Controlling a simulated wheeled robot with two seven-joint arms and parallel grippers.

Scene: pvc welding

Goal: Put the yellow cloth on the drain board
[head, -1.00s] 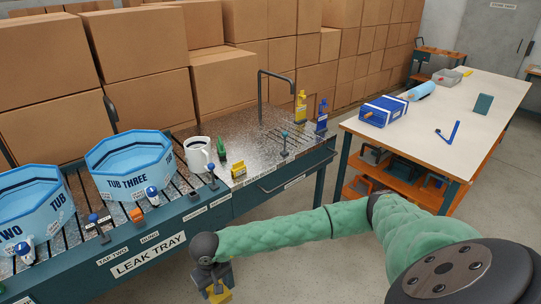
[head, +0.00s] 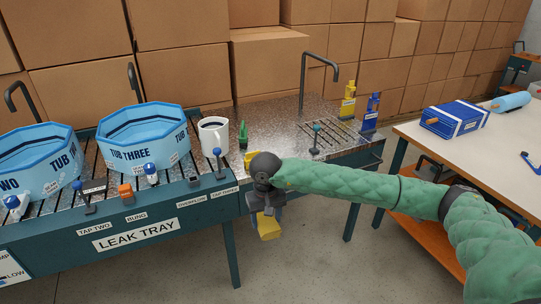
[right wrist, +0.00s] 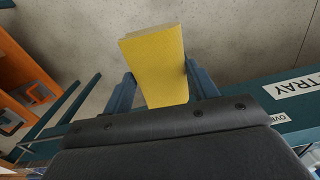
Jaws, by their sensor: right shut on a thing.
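The yellow cloth (head: 268,226) looks like a flat, stiff yellow block and hangs from my right gripper (head: 266,208). In the right wrist view the cloth (right wrist: 155,60) sits between the two blue fingers of the gripper (right wrist: 160,85), which is shut on it. Below it in that view is bare floor. The drain board (head: 285,125) is the speckled metal top right of the tubs, with a slotted patch near its right end. My right gripper is in front of the board's front edge, with the cloth lower than the top. My left gripper is not in view.
A tall tap (head: 304,80) rises behind. The board's middle is clear.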

